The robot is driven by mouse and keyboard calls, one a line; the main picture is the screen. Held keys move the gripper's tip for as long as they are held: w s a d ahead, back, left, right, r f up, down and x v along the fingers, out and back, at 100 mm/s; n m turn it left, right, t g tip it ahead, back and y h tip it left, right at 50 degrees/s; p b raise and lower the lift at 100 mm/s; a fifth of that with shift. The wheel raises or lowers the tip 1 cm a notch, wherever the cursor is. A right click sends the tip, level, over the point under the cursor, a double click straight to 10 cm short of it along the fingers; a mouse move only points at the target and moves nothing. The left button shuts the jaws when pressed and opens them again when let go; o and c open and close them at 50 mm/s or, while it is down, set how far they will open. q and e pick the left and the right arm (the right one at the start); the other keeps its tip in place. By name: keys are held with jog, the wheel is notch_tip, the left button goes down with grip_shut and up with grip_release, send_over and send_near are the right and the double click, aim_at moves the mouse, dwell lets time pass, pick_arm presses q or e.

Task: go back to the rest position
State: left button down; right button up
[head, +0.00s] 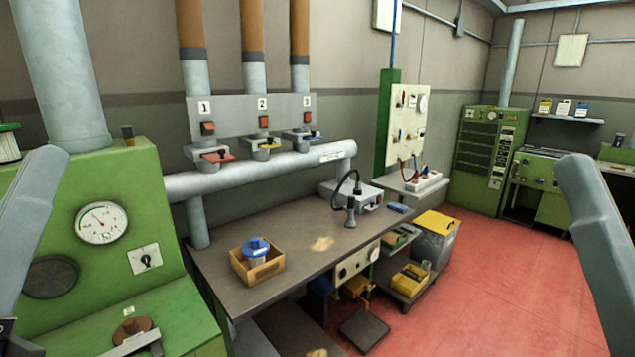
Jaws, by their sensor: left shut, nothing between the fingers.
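My left arm comes in at the left edge. The left gripper (140,342) shows low at the bottom left, partly cut off by the frame, and is shut with nothing held. It is just in front of a brown round stopper-like piece (131,329) on the green machine (95,250); I cannot tell whether they touch. My right arm shows only as a grey link at the right edge; its gripper is out of view.
A dark workbench (290,220) holds an open box (257,270) with a blue-lidded container (256,248) and a tan patch (322,243). A thick grey pipe (260,172) runs above it. A yellow-lidded bin (436,240) stands right of the bench. The red floor (510,280) is clear.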

pick_arm(q)
notch_tip(320, 180, up, 38)
jog(key=s+m+p, duration=0.2)
jog(key=m+p, duration=0.1)
jog(key=p, duration=3.5)
jog(key=shift+a+m, duration=0.15)
jog(key=shift+m, duration=0.15)
